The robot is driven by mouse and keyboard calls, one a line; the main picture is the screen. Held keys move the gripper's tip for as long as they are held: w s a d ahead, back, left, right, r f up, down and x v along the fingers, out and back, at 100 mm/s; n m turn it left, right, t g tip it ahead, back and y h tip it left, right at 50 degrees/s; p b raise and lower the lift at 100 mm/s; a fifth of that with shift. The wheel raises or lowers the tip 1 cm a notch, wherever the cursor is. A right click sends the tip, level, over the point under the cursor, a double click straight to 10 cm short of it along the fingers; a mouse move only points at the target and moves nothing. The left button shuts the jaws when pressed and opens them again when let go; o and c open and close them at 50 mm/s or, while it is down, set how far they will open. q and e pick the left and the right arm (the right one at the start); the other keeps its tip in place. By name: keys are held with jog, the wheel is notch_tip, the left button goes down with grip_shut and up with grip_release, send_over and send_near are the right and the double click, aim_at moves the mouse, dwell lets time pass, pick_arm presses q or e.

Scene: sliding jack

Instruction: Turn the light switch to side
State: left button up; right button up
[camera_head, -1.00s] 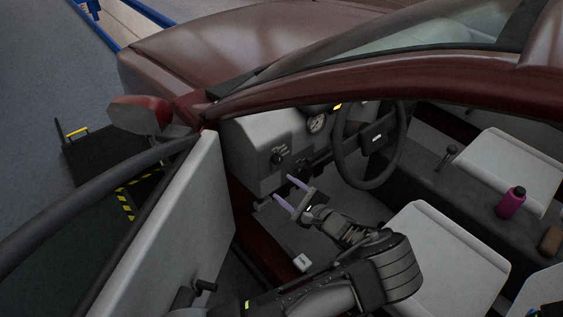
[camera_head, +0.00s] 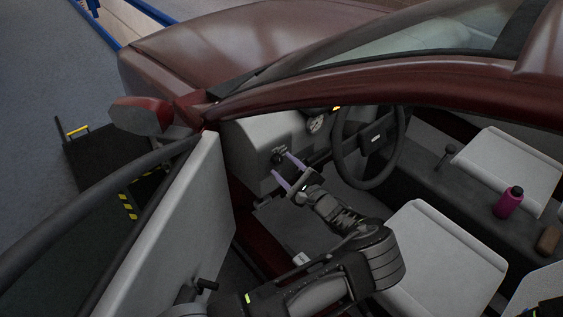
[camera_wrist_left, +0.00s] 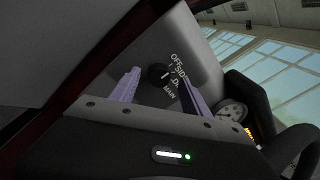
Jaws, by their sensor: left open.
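The light switch (camera_head: 278,157) is a dark round knob on the grey dashboard panel, left of the steering wheel. In the left wrist view the knob (camera_wrist_left: 157,74) shows between my fingers, with white labels beside it that read OFF, SIDE and MAIN, partly covered by a finger. A pale line on the knob marks its pointer. My left gripper (camera_head: 283,168) is open, with its two purple fingers reaching toward the panel, one on each side of the knob in the wrist view (camera_wrist_left: 160,92). I cannot tell whether they touch it. My right gripper does not show.
The steering wheel (camera_head: 370,145) is right of the switch, with a gauge (camera_head: 316,123) between them. The open car door (camera_head: 185,200) stands to the left. A seat (camera_head: 440,250) is below right, and a pink bottle (camera_head: 509,202) stands farther right.

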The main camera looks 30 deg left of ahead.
pick_arm(q)
jog(key=shift+x, duration=1)
jog(key=shift+c, duration=0.3)
grip_shut()
